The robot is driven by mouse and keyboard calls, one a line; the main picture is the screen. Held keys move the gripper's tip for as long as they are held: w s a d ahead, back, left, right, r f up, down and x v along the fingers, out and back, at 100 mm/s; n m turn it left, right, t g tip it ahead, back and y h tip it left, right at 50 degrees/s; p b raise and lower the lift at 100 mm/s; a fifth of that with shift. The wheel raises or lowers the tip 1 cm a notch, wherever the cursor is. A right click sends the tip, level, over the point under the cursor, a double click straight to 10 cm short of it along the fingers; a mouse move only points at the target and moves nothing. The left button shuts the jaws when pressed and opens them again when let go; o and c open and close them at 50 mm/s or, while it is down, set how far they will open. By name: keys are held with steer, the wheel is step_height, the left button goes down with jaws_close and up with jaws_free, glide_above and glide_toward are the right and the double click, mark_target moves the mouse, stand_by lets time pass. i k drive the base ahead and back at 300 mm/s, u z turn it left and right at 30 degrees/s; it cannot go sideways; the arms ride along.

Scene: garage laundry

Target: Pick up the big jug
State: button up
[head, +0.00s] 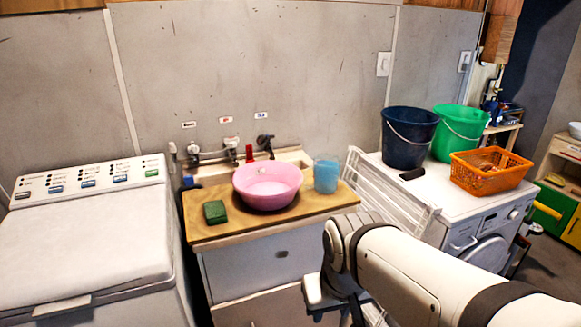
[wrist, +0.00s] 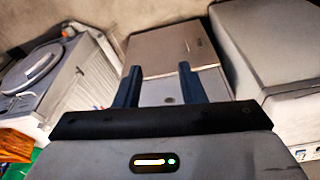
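A translucent blue jug-like container (head: 326,174) stands upright on the right part of the wooden counter (head: 222,235), just right of a pink basin (head: 268,186). It is the only jug-like thing I can make out. My gripper (wrist: 160,82) is open in the wrist view, with its two dark fingers apart and nothing between them. It faces the cabinet front (wrist: 165,92) below the counter. In the head view my arm reaches in from the lower right, and the gripper is low in front of the cabinet, partly hidden. The jug does not show in the wrist view.
A green sponge (head: 215,212) lies at the counter's front left. A white drying rack (head: 385,193) stands right of the counter. A washing machine (head: 462,235) carries a dark blue bucket (head: 409,136), a green bucket (head: 459,133) and an orange basket (head: 490,171). A top-loading washer (head: 85,245) stands left.

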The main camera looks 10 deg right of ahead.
mark_target(326, 167)
steer(key=k, duration=0.5)
steer(key=z, duration=0.15)
steer(key=i, duration=1.4)
steer(key=u, duration=0.45)
